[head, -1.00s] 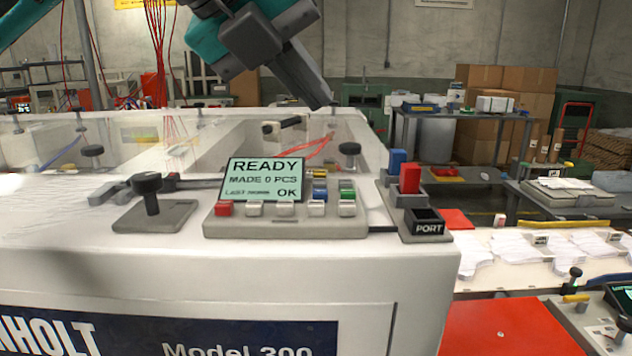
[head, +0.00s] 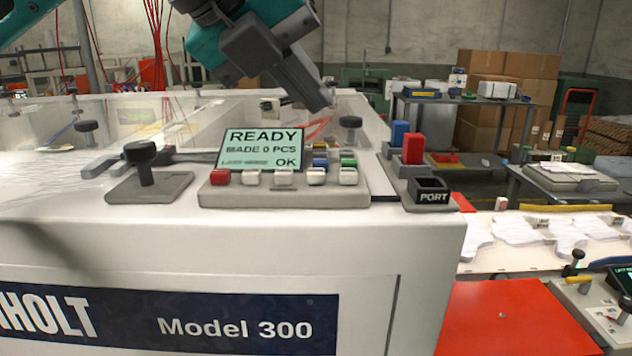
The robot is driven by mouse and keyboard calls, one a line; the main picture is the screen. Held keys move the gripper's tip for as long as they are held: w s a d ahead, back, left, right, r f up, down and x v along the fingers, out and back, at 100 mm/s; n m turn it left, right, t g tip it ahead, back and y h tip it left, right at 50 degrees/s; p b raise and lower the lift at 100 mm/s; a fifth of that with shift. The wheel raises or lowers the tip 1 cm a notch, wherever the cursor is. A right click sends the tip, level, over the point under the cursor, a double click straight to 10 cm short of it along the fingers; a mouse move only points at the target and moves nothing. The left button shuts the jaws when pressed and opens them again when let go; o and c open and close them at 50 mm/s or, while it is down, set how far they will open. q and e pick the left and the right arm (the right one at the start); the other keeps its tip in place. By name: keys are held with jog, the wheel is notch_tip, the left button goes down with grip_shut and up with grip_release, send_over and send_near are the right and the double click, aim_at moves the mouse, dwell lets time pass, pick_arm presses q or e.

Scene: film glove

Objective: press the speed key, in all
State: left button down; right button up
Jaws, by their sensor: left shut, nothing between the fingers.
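The control panel (head: 215,196) sits on the front edge of the white machine. Its screen (head: 262,149) reads READY, MADE 0 PCS and OK. A front row holds a red key (head: 220,177) and several white keys (head: 251,178). Behind them at the right are small yellow, blue and green keys (head: 348,163). I cannot read any key's label, so I cannot tell which is the speed key. My left gripper (head: 327,103) comes down from the upper left, shut and empty, above and behind the panel's right side, apart from the keys. My right gripper is not in view.
A black-knobbed lever (head: 142,158) stands left of the panel. A PORT block (head: 430,192) with red and blue blocks (head: 412,148) is at its right. A small black knob (head: 350,124) stands behind the panel. The space just above the keys is clear.

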aim_at(316, 176)
pick_arm(q)
notch_tip(316, 176, down, 5)
jog(key=b, duration=0.3)
jog(key=shift+r, duration=0.2)
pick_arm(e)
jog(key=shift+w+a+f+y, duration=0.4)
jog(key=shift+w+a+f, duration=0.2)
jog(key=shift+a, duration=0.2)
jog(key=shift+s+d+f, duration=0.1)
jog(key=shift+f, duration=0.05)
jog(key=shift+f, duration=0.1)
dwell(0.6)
pick_arm(q)
jog(key=shift+f+b, duration=0.4)
jog(key=shift+b, duration=0.35)
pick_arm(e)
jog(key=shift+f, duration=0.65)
